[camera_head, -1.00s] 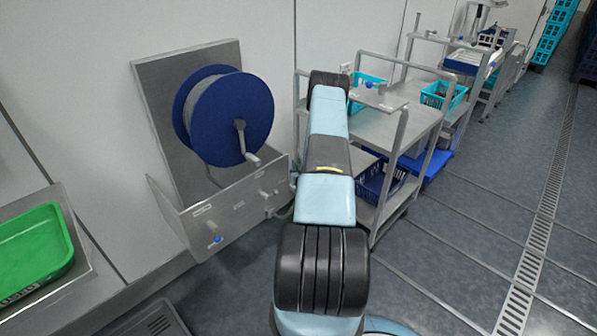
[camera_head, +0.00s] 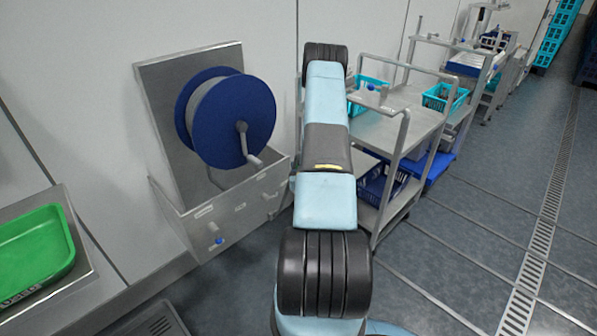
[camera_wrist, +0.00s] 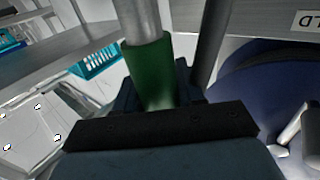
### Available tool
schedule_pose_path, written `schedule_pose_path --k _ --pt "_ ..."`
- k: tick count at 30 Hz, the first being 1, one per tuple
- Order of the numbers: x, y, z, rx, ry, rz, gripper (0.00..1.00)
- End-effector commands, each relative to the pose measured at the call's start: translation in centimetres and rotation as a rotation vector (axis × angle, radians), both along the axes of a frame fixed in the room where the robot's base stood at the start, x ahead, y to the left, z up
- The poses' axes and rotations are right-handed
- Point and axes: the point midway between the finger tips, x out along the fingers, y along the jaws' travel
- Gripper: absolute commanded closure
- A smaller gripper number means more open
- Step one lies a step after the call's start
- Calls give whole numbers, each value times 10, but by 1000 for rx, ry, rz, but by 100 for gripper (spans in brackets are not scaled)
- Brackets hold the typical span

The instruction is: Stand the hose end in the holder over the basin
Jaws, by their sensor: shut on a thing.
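The hose end, a green sleeve (camera_wrist: 148,75) with a grey metal tube (camera_wrist: 138,18) above it, stands between the jaws of my gripper (camera_wrist: 158,92) in the wrist view. My gripper is shut on the green sleeve. In the head view my own arm hides the gripper and the hose end. The hose reel (camera_head: 231,120) has blue flanges and a crank and is mounted on a steel wall panel, above a steel trough (camera_head: 238,205) with labels. I cannot make out the holder or the basin for certain in either view.
A steel cart (camera_head: 411,128) with turquoise and blue crates stands right of my arm. A green tray (camera_head: 35,251) lies at the left. In the wrist view a dark upright bar (camera_wrist: 211,40) is close to the tube's right. The floor at the right is open.

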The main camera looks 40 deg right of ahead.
Motion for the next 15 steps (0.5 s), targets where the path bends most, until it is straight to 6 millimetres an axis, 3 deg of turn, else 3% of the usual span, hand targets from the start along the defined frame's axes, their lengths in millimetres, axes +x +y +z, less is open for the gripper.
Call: schedule_pose_path --k 15 --pt "1 0 34 -1 -2 1 98"
